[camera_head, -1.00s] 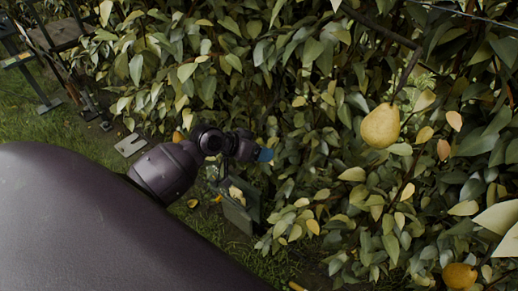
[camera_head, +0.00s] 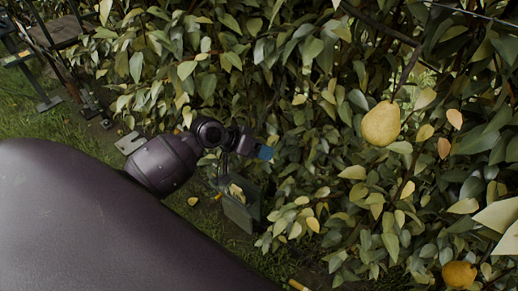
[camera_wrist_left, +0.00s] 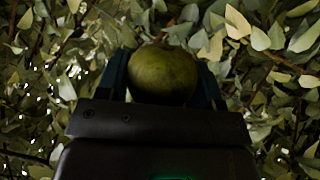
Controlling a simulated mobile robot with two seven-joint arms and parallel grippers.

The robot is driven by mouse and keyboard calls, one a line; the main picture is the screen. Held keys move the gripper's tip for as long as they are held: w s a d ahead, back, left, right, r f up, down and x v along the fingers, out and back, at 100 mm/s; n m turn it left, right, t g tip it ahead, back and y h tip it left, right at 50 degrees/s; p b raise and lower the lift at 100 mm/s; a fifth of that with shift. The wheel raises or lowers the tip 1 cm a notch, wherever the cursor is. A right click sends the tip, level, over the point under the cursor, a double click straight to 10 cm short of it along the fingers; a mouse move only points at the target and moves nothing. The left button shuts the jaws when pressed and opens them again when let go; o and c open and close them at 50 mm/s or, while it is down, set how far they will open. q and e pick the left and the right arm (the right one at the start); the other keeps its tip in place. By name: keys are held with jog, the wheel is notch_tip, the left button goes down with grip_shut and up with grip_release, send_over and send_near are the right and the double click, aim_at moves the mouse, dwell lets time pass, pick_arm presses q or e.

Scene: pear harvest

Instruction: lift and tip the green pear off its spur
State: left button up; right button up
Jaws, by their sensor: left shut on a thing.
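The green pear (camera_wrist_left: 163,75) sits between the two fingers of my left gripper (camera_wrist_left: 164,82) in the left wrist view, with leaves all round it. The gripper is shut on it. Its stem and spur cannot be made out clearly. In the head view my left gripper (camera_head: 264,152) shows small, at the edge of the foliage, with a blue fingertip. The green pear cannot be made out in the head view. My right gripper is in neither view.
A yellow pear (camera_head: 381,125) hangs at the right of the head view, and another yellow pear (camera_head: 459,275) is at the lower right. Dense foliage (camera_head: 300,110) fills the middle and right. A grey box-like thing (camera_head: 240,208) stands on the grass below my gripper.

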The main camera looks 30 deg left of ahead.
pick_arm(q)
jog(key=shift+s+d+r+n+g, duration=0.1)
jog(key=shift+s+r+n+g, duration=0.1)
jog(key=shift+s+n+g, duration=0.15)
jog(key=shift+w, duration=0.1)
jog(key=shift+r+h, duration=0.1)
jog(key=shift+h, duration=0.2)
jog(key=shift+s+d+r+n+g, duration=0.25)
jog(key=shift+s+n+g, duration=0.1)
jog(key=shift+g, duration=0.3)
jog(key=shift+s+d+f, duration=0.15)
jog(key=shift+s+d, duration=0.1)
jog(key=shift+s, duration=0.15)
jog(key=shift+s+d+f, duration=0.2)
jog(key=shift+s+d, duration=0.35)
jog(key=shift+s, duration=0.3)
jog(key=shift+s+d+f, duration=0.15)
jog(key=shift+s+d, duration=0.35)
jog(key=shift+s, duration=0.35)
